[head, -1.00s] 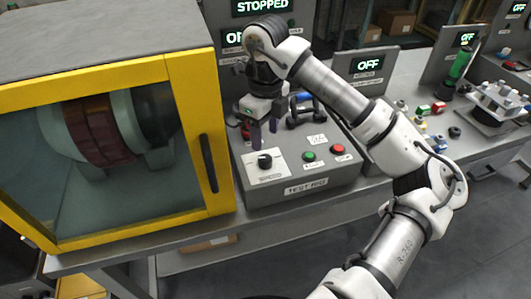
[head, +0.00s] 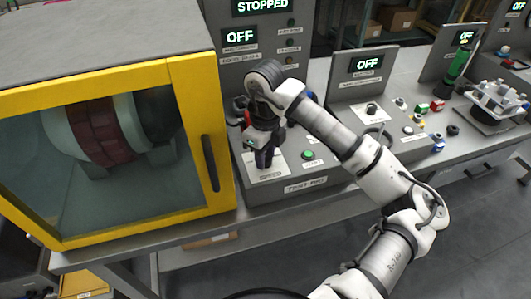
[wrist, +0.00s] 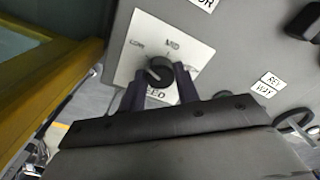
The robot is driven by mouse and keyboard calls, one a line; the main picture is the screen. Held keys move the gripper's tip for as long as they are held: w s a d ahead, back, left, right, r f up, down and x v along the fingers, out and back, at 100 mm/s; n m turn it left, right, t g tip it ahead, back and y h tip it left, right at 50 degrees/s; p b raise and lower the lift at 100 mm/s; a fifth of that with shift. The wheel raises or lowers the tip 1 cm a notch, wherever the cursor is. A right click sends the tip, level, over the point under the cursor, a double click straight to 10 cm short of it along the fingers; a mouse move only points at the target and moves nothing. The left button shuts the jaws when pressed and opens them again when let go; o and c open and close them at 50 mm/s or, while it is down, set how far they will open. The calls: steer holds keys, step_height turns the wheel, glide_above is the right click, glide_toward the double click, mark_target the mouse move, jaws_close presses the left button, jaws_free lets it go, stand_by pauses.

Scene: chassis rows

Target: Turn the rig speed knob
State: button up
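The speed knob is a small black round knob (wrist: 157,69) on a white plate (wrist: 190,50) marked "MID" and with a partly covered "SPEED" label. The plate also shows in the head view (head: 254,177) on the grey test rig box (head: 315,190), at its left end. My gripper (head: 265,163) points down over this plate and hides the knob in the head view. In the wrist view my gripper (wrist: 160,76) has its two dark fingers apart, one on each side of the knob. Whether they touch it I cannot tell.
A yellow-framed enclosure (head: 190,130) with a black handle stands close to the left of the knob. A green button (head: 308,155) sits to its right. A display panel (head: 262,5) behind reads "STOPPED". Other consoles and small parts fill the bench at right.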

steer(key=c, duration=0.5)
steer(key=shift+o, duration=0.2)
